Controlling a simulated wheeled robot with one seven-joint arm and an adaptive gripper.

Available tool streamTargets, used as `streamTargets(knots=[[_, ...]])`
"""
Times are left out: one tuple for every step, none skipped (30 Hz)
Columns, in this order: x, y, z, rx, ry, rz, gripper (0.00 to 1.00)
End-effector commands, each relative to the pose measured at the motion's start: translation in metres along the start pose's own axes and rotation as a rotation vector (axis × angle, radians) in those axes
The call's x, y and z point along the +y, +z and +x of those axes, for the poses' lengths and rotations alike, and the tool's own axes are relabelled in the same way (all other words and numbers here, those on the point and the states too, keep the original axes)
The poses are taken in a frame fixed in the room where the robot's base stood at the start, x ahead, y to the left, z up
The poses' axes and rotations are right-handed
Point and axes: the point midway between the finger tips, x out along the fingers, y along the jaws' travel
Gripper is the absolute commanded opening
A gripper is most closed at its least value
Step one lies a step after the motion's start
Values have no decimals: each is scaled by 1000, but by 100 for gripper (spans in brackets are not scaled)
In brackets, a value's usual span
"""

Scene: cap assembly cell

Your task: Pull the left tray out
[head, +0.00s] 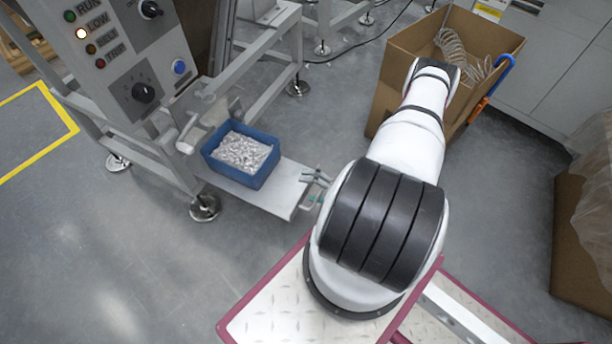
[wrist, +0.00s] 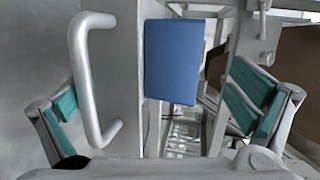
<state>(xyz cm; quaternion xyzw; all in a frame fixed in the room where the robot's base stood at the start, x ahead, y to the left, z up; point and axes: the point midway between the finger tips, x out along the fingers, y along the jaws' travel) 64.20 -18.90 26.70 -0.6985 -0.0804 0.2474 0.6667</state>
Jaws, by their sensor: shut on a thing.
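The left tray (head: 272,196) is a light grey plate sticking out from the machine frame, with a blue bin (head: 233,174) of small pale parts on it. In the wrist view the tray's grey bar handle (wrist: 92,85) stands in front of the bin's blue wall (wrist: 172,62). My gripper (head: 317,184) is at the tray's outer end, shut on the handle. In the wrist view my gripper (wrist: 152,88) shows teal pads on both sides, the left one close beside the handle. The exact contact is not clear.
A control panel (head: 112,52) with lamps and knobs is on the frame at upper left. An open cardboard box (head: 400,58) with clear coiled material stands behind my arm. Another carton (head: 580,235) is at right.

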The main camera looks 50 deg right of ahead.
Motion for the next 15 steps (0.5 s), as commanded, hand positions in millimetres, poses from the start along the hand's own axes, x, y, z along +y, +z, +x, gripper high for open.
streamTargets(knots=[[-56, -9, 1, 39, -202, 2, 78], [-56, -9, 1, 39, -202, 2, 78], [-9, 0, 2, -4, -13, -2, 78], [-9, 0, 1, -3, -13, -2, 78], [-8, 0, 1, -3, -13, -2, 78], [-8, 0, 0, -3, -13, -2, 78], [-8, -1, -2, -2, -13, -3, 78], [-7, -1, -4, -2, -13, -3, 78], [-6, 0, -6, -2, -12, -3, 77], [-6, 0, -8, -2, -12, -3, 77], [-5, 0, -10, -1, -11, -2, 76], [-4, 0, -13, -1, -11, -2, 75], [-4, 0, -15, 0, -10, -2, 75], [-3, 0, -17, 0, -10, -2, 74], [-3, 0, -20, 0, -9, -2, 73]])
